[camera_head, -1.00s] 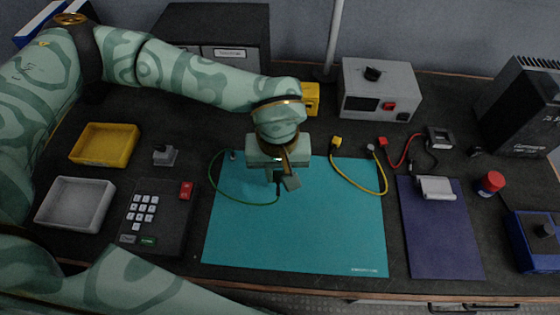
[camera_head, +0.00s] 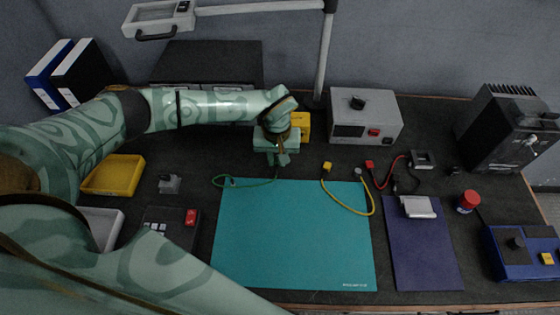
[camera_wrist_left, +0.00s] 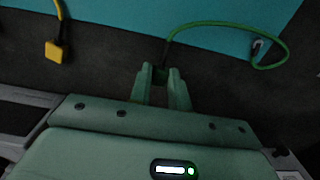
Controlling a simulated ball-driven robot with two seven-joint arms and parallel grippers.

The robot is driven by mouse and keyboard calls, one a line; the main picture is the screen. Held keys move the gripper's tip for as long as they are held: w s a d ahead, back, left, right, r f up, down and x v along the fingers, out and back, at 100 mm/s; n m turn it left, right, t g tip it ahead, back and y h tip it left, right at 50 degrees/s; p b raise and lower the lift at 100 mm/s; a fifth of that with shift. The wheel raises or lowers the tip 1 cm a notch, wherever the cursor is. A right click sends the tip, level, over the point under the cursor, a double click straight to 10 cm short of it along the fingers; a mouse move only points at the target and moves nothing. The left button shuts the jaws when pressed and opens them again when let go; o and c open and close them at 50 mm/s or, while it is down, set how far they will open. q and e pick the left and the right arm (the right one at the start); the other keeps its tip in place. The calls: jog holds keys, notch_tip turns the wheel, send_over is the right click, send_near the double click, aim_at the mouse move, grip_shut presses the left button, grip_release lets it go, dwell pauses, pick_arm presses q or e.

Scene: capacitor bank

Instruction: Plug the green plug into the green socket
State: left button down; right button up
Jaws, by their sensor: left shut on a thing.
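My left gripper (camera_head: 279,160) is shut on the green plug, just beyond the back edge of the teal mat. The plug's body is mostly hidden between the fingers. In the wrist view the left gripper (camera_wrist_left: 159,74) shows only a dark gap between its fingertips. The green cable (camera_wrist_left: 225,28) runs from the fingertips and loops to a small grey anchor at the mat's edge. The cable also shows in the head view (camera_head: 217,181). I cannot make out a green socket in either view. My right gripper is not in view.
A yellow box (camera_head: 303,124) stands right behind the gripper, beside a grey power unit (camera_head: 365,118). A yellow plug (camera_head: 327,166) and a red plug (camera_head: 369,164) lie to the right. A yellow tray (camera_head: 115,175) stands at the left.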

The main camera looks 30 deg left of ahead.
pick_arm(q)
jog(key=shift+w, duration=0.1)
pick_arm(e)
jog(key=shift+f, duration=0.1)
